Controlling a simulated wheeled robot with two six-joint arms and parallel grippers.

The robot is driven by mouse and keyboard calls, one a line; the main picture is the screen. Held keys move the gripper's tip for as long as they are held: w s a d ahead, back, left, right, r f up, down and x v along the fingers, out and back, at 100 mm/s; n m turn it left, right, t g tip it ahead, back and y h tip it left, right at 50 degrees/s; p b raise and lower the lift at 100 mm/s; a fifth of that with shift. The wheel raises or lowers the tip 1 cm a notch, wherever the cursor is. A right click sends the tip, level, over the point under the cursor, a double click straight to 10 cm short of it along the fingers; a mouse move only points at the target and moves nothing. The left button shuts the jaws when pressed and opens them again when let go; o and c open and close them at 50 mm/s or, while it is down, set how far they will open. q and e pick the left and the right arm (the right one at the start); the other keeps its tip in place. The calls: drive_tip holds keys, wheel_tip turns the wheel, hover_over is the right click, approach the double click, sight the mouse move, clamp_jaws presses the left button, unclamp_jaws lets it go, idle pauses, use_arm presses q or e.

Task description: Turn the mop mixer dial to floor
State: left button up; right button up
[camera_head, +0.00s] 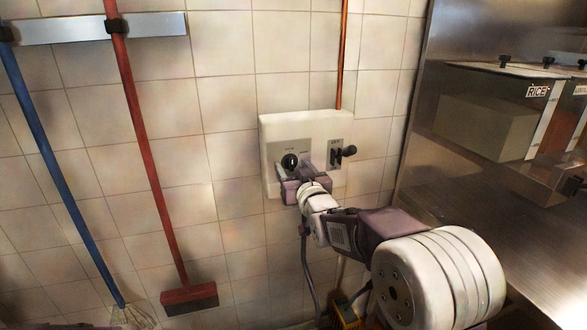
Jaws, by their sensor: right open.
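The mop mixer is a white box (330,130) on the tiled wall, with a grey panel on its front. A round black dial (290,161) sits on the left of the panel. A black lever (345,153) sits on a separate plate at the right. My right gripper (292,176) is open right at the dial, its fingers just below and around it. Whether the fingers touch the dial cannot be told. The dial's labels are too small to read.
A red broom (142,130) and a blue-handled mop (50,150) hang from a metal rail (70,30) at left. A copper pipe (342,60) runs up from the box. A steel unit with a RICE-labelled bin (538,91) stands at right.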

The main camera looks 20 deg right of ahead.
clamp_jaws()
drive_tip(key=shift+f+m+b, duration=0.1)
drive_tip(key=shift+m+b, duration=0.2)
drive_tip(key=shift+m, duration=0.1)
drive_tip(key=shift+m+b, duration=0.35)
drive_tip(key=shift+m, duration=0.25)
drive_tip(key=m+b, duration=0.1)
drive_tip(key=m, duration=0.1)
drive_tip(key=shift+m, duration=0.3)
drive_tip(key=m+b, duration=0.1)
drive_tip(key=m, duration=0.2)
drive_tip(key=shift+a+m, duration=0.1)
drive_tip(key=shift+m, duration=0.2)
drive_tip(key=shift+m+b, duration=0.6)
drive_tip(key=shift+m, duration=1.3)
